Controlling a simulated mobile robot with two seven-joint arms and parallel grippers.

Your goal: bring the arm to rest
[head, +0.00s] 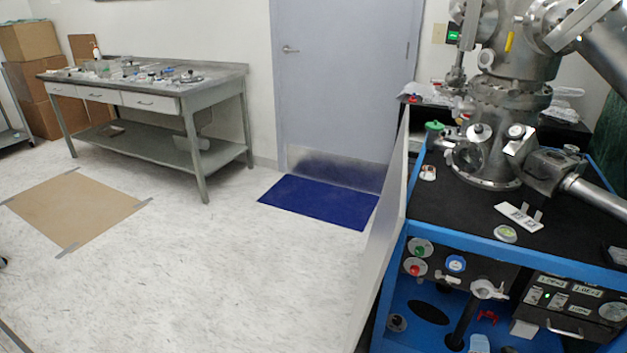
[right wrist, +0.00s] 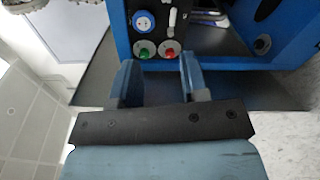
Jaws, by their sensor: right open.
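My right gripper (right wrist: 157,68) shows in the right wrist view with its two blue-grey fingers apart and nothing between them. Beyond the fingertips is the blue-framed vacuum station (right wrist: 118,35), with a green button (right wrist: 146,54), a red button (right wrist: 170,54) and a blue round dial (right wrist: 144,22). How far the fingers are from this panel is hard to tell. I cannot make out either gripper in the head view. My left gripper is in neither view.
The vacuum station (head: 450,240) carries a steel chamber (head: 487,155) at the right of the head view. A pale upright panel (head: 388,235) stands along its left side. A metal workbench (head: 150,137) with small items stands back left.

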